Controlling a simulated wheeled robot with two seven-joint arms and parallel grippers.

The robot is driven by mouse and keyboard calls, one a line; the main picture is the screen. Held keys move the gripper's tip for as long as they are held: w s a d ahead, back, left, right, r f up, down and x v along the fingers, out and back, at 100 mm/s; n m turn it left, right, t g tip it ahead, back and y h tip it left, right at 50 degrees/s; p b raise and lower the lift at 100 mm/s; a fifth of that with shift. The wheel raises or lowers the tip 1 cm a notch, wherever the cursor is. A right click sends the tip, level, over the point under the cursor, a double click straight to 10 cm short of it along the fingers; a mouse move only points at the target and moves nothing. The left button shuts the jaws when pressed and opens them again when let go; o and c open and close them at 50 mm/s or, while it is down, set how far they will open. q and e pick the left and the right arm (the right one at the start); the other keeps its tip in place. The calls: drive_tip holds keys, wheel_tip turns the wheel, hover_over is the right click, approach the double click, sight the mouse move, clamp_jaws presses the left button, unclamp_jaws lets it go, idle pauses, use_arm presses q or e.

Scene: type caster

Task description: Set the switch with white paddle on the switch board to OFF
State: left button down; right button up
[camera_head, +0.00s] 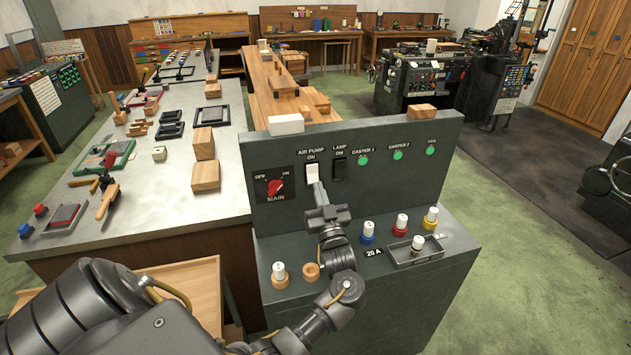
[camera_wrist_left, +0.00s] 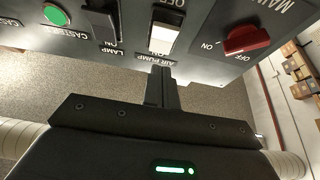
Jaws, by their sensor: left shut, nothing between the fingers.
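The switch with the white paddle (camera_head: 311,174) is on the upright grey-green switch board (camera_head: 400,172), under the label AIR PUMP ON. It also shows in the left wrist view (camera_wrist_left: 162,38), upside down, with OFF printed at the paddle's other end. My left gripper (camera_head: 319,191) is shut and empty, its fingertips at the paddle in the head view. In the left wrist view the fingertips (camera_wrist_left: 161,72) are by the AIR PUMP label, close to the paddle's ON end; I cannot tell whether they touch. My right gripper is not in view.
A black LAMP switch (camera_head: 339,169) is just right of the white paddle. A red MAIN knob (camera_head: 274,187) is left of it. Green lamps (camera_head: 398,155) are farther right. Coloured fuse caps (camera_head: 400,224) and a small tray (camera_head: 415,252) sit on the console below.

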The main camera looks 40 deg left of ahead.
sight(312, 175)
use_arm(q)
drive_tip(key=shift+w+a+f+p, duration=0.2)
drive_tip(key=shift+w+a+f, duration=0.15)
drive_tip(key=shift+w+a, duration=0.35)
drive_tip(key=shift+w+a+f+p, duration=0.15)
drive_tip(key=shift+w+a+f, duration=0.2)
drive_tip(key=shift+a, duration=0.5)
